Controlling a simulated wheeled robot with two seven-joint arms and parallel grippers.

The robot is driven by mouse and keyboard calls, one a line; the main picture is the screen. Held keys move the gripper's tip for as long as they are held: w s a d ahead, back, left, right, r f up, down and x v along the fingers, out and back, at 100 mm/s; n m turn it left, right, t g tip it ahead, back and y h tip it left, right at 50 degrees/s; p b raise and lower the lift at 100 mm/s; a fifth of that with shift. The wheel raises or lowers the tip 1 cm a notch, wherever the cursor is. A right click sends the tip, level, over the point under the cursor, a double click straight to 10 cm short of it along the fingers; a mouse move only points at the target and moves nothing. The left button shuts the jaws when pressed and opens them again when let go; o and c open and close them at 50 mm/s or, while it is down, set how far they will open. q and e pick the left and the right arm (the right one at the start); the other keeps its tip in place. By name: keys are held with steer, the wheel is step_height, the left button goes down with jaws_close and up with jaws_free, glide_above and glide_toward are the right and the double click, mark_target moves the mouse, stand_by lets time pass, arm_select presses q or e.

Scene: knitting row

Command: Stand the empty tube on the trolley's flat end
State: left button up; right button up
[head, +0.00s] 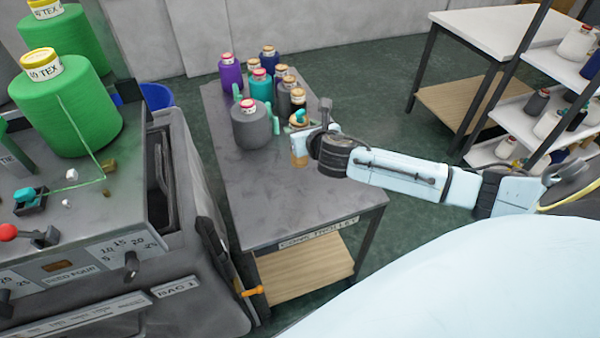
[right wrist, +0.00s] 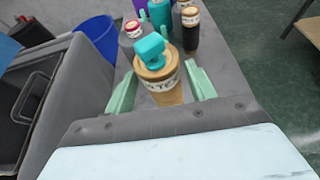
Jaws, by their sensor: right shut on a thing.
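The empty tube is tan with a white printed label band. In the right wrist view the tube (right wrist: 166,92) stands between the two pale green fingers of my right gripper (right wrist: 163,84). A teal piece (right wrist: 150,50) shows at its top. In the head view my right gripper (head: 300,136) is over the right side of the grey trolley (head: 270,195), with the tan tube (head: 299,159) at its tip. The gripper is shut on the tube. I cannot tell whether the tube's foot touches the trolley top. My left gripper is not in view.
Several yarn cones crowd the trolley's far half, a grey cone (head: 251,128) nearest. The trolley's near end is flat and bare. The knitting machine (head: 60,240) with green cones (head: 66,112) stands left. A shelf rack (head: 525,130) and a white-topped table (head: 490,32) stand right.

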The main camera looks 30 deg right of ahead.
steer(key=b, duration=0.1)
glide_above(304, 167)
steer(key=f, duration=0.4)
steer(key=w+f, duration=0.1)
steer(key=f, duration=0.1)
steer(key=shift+d, duration=0.25)
steer(key=shift+f+b, duration=0.65)
steer(key=shift+f, duration=1.4)
steer(key=o, duration=1.2)
steer(key=shift+s+r, duration=0.2)
steer(key=p+v, duration=0.1)
steer(key=v, duration=1)
steer(key=shift+s+a, duration=0.15)
steer(key=shift+s, duration=0.2)
steer(key=shift+r, duration=0.1)
